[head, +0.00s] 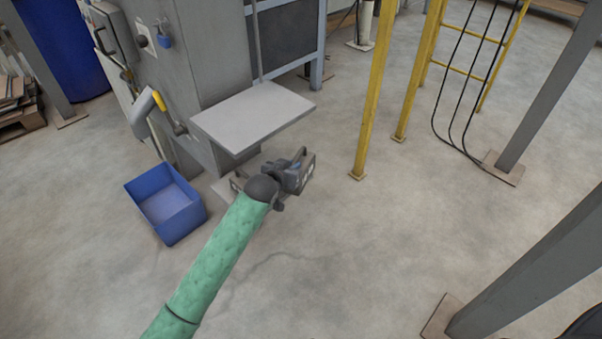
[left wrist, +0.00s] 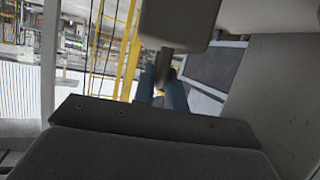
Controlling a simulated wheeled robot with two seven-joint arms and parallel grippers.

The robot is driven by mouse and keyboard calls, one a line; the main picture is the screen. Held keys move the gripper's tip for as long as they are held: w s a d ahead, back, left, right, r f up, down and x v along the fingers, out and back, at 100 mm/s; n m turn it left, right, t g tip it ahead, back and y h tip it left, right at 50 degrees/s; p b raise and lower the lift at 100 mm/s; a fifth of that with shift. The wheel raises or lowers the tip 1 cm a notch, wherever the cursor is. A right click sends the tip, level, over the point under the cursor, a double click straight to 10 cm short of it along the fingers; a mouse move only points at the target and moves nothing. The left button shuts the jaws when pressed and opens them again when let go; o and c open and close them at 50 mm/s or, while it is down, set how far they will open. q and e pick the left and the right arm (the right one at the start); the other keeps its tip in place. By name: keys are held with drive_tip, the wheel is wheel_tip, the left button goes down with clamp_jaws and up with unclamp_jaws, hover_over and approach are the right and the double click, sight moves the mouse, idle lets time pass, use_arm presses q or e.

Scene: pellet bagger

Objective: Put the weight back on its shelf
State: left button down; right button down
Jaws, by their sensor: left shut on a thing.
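My left gripper (head: 292,176) is at the end of the green-sleeved arm, just beyond and below the near right edge of a pale flat plate. It is shut on the weight (head: 307,174), a grey block with a dark curved handle, held clear of the plate. In the left wrist view, the blue fingers (left wrist: 162,88) close around a narrow grey bar joined to the weight's block (left wrist: 178,22). The pale plate (head: 253,115) juts from the grey machine and is bare; I cannot tell whether it is the weight's shelf. My right gripper is out of view.
A blue open bin (head: 168,205) stands on the floor left of my gripper. The grey machine (head: 190,60) rises behind it. A yellow post (head: 373,90) stands to the right, with black cables (head: 470,80) farther right.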

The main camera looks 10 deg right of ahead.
use_arm(q)
drive_tip(key=w+a+f, duration=0.3)
drive_tip(key=w+a, duration=0.3)
drive_tip(key=w, duration=0.3)
drive_tip(key=shift+a, duration=0.3)
drive_tip(key=c, duration=1.6)
unclamp_jaws()
drive_tip(key=shift+s+f, duration=0.1)
drive_tip(key=shift+f, duration=0.15)
drive_tip(key=shift+o, duration=0.8)
drive_tip(key=v, duration=1.1)
drive_tip(key=shift+s+a+r, duration=0.1)
drive_tip(key=shift+s+a, duration=0.05)
drive_tip(key=shift+s, duration=0.05)
drive_tip(key=shift+s+a+r, duration=0.1)
drive_tip(key=shift+s+a, duration=0.05)
drive_tip(key=shift+s, duration=0.05)
